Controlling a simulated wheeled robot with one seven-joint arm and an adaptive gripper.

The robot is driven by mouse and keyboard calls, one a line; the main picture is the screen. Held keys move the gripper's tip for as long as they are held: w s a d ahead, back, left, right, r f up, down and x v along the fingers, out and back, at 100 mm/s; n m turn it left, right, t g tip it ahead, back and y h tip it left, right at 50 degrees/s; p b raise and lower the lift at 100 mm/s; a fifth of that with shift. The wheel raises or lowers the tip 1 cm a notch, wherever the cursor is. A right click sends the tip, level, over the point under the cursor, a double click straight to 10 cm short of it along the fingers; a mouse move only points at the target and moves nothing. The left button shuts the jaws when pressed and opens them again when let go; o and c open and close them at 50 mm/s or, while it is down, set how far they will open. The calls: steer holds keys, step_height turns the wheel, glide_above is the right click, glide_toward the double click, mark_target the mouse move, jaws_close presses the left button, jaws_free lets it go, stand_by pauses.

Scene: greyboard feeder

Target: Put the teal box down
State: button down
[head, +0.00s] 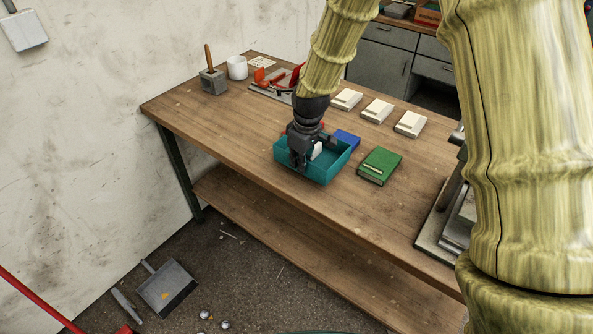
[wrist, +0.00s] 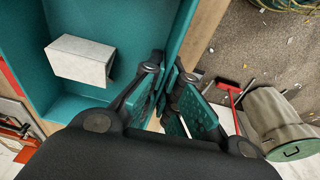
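The teal box (head: 322,172) is an open tray near the front edge of the workbench in the head view. It fills the upper left of the wrist view (wrist: 112,18). A white block (wrist: 80,60) lies inside it; it also shows in the head view (head: 316,150). My gripper (head: 298,163) points down at the box's front left side. In the wrist view its fingers (wrist: 168,84) close on the box's side wall, one inside and one outside. Whether the box's bottom touches the bench is hidden.
The wooden workbench (head: 225,118) has bare room left of the box. A green book-like box (head: 379,166) and a blue item (head: 347,138) are close on the right and behind. Several pale blocks (head: 377,110) stand further back. A mug (head: 237,68) stands at the back left.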

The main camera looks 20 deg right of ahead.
steer(key=shift+s+a+f, duration=0.1)
steer(key=shift+s+a, duration=0.45)
steer(key=shift+a, duration=0.15)
steer(key=shift+f+p, duration=0.8)
steer(key=shift+f, duration=0.95)
steer(key=shift+f, duration=0.15)
steer(key=c, duration=1.6)
jaws_free()
steer(key=shift+c, duration=0.2)
steer(key=shift+r, duration=0.3)
